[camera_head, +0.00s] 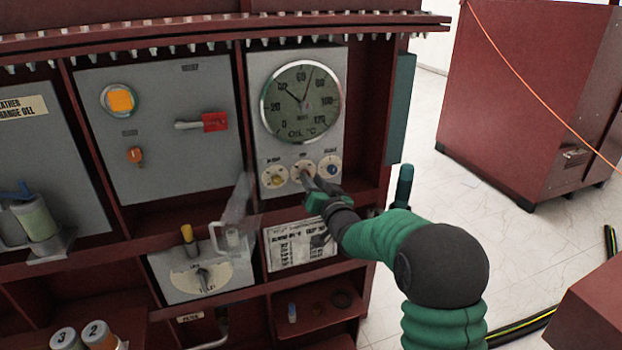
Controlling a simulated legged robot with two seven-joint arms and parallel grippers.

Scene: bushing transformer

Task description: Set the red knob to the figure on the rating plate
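The oil gauge (300,101) has a white dial row under it. A yellow knob (278,181) is on the left dial and a blue knob (333,170) is on the right dial. The middle dial (302,168) lies between them; my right gripper (309,183) is in front of it and hides its knob, so I cannot see the red knob or its setting. The fingertips are at this dial; whether they touch or grip the knob I cannot tell. A white plate with printed lines (290,252) is below, partly behind my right arm; its figures are too small to read. My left gripper is not in view.
A dial with a pointer (203,277) and a yellow-topped post (188,236) are lower left.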

